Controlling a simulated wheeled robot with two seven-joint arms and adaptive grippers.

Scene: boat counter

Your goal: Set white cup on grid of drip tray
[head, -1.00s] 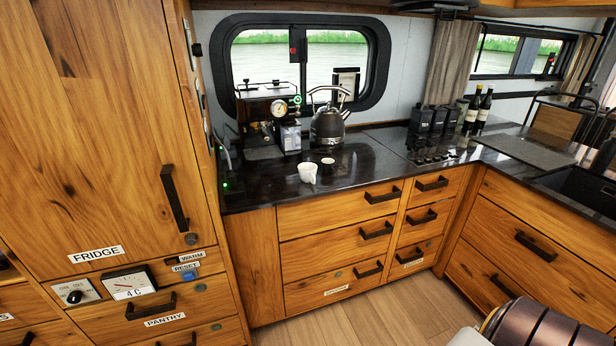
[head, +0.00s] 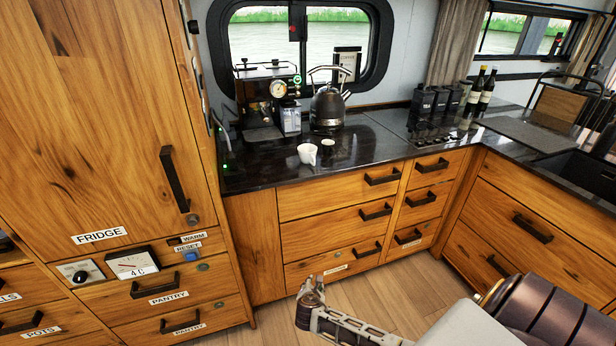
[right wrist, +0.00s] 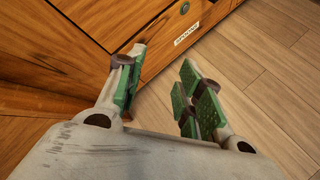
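The white cup (head: 307,153) stands upright on the dark counter near its front edge. Behind it is the espresso machine (head: 256,89), with its drip tray (head: 262,134) at the base; the grid is too small to make out clearly. My right gripper (head: 312,287) is low in front of the drawers, well below the counter and the cup. In the right wrist view, the right gripper's (right wrist: 163,62) green-padded fingers are apart with nothing between them. My left gripper is not in view.
A small dark-filled cup (head: 328,144) stands right of the white cup. A kettle (head: 327,108) and a metal jug (head: 290,117) stand behind. The tall fridge cabinet (head: 110,120) bounds the left. The counter (head: 372,150) is clear right of the cups.

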